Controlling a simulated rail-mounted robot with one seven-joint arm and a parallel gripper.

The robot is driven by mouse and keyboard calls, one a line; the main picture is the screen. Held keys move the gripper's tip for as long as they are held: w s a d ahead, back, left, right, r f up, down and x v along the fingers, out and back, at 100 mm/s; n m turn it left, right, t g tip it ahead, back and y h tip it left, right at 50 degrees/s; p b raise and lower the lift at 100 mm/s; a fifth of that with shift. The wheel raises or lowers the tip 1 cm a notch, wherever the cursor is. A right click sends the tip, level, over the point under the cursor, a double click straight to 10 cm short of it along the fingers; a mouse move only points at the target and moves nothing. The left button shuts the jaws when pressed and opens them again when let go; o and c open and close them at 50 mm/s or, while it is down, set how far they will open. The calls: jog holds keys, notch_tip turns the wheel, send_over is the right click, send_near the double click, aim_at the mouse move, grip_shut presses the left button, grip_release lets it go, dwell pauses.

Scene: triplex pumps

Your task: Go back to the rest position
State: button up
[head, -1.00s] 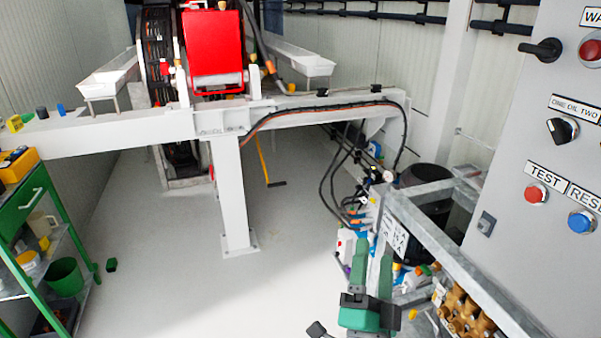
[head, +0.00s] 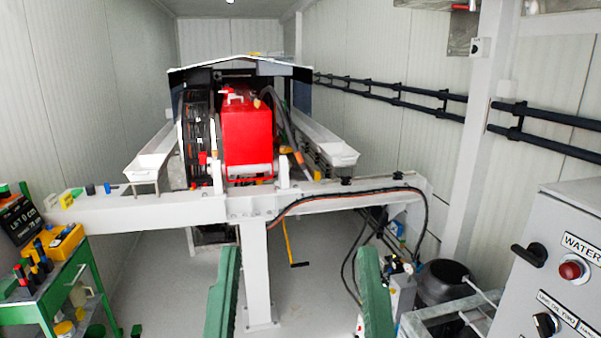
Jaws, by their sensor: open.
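My gripper (head: 297,297) shows at the bottom middle of the head view. Its two green fingers point up and stand wide apart, with nothing between them. Behind the gap are a white post of the frame and the grey floor. The fingers touch nothing that I can see. The gripper's base and the rest of my arm are below the picture's edge.
A white beam (head: 170,212) on a post crosses the room, with a red machine (head: 248,135) behind it. A grey control panel (head: 560,270) stands at right, a green tool cart (head: 50,300) at left. Bare floor (head: 170,285) lies between cart and post.

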notch_tip(320, 180, up, 19)
jog(key=p, duration=1.5)
jog(key=shift+r, duration=0.15)
jog(key=shift+a, duration=0.1)
notch_tip(320, 180, down, 37)
jog(key=b, duration=3.6)
jog(key=shift+d+b, duration=0.2)
jog(key=shift+b, duration=0.15)
